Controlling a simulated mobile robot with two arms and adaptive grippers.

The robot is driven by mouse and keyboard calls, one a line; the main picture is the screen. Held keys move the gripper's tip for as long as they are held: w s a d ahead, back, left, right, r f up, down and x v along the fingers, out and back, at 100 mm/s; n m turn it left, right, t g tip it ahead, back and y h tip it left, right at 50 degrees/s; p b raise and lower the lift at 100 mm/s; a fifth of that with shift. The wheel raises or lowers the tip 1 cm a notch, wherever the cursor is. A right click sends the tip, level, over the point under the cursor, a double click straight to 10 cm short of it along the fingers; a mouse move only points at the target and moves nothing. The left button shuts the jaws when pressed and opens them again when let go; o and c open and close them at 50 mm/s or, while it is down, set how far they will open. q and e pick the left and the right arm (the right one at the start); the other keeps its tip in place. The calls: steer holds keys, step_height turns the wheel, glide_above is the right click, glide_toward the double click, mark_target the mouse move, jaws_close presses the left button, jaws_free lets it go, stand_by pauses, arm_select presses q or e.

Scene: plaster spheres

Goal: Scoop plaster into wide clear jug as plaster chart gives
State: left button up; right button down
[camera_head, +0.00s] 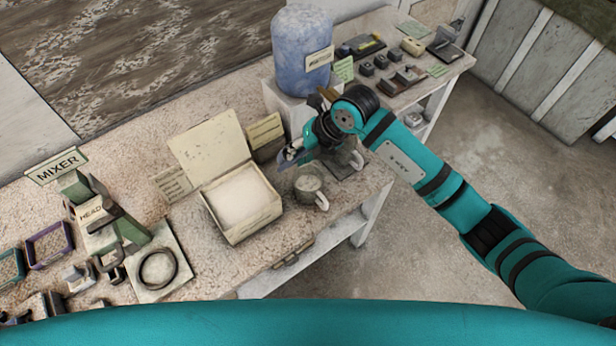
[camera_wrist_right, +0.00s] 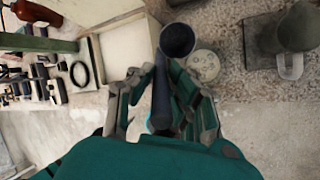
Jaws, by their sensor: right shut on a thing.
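My right gripper (camera_head: 301,150) is shut on the handle of a dark scoop (camera_wrist_right: 165,85), between the box and the jugs. The scoop's round cup (camera_wrist_right: 177,40) looks empty in the wrist view. An open box of white plaster (camera_head: 240,232) stands left of the gripper. A greyish handled jug (camera_head: 310,187) with pale contents stands right of the box. Another jug with a clear handle (camera_head: 357,160) is partly hidden by my gripper; it shows in the wrist view (camera_wrist_right: 297,28) beside a dark plate (camera_wrist_right: 262,45). I cannot tell which jug is the wide one. My left gripper is not in view.
Two cards (camera_head: 175,183) (camera_head: 265,131) stand by the box; their writing is too small to read. A blue barrel (camera_head: 302,55) stands behind my gripper. A mixer stand (camera_head: 100,215) and trays (camera_head: 50,243) fill the left. Small tools lie at the far right.

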mark_target(286, 161)
steer(key=a+r+h, duration=0.1)
steer(key=h, duration=0.1)
steer(key=w+a+r+g+h, duration=0.1)
steer(key=a+r+h, duration=0.1)
steer(key=shift+w+r+g, duration=0.1)
steer(key=shift+r+g, duration=0.1)
steer(key=shift+g, duration=0.1)
steer(key=shift+w+a+r+g+h, duration=0.15)
steer(key=shift+a+r+g+h, duration=0.25)
steer(key=shift+h, duration=0.4)
steer(key=shift+d, duration=0.2)
steer(key=shift+a, duration=0.1)
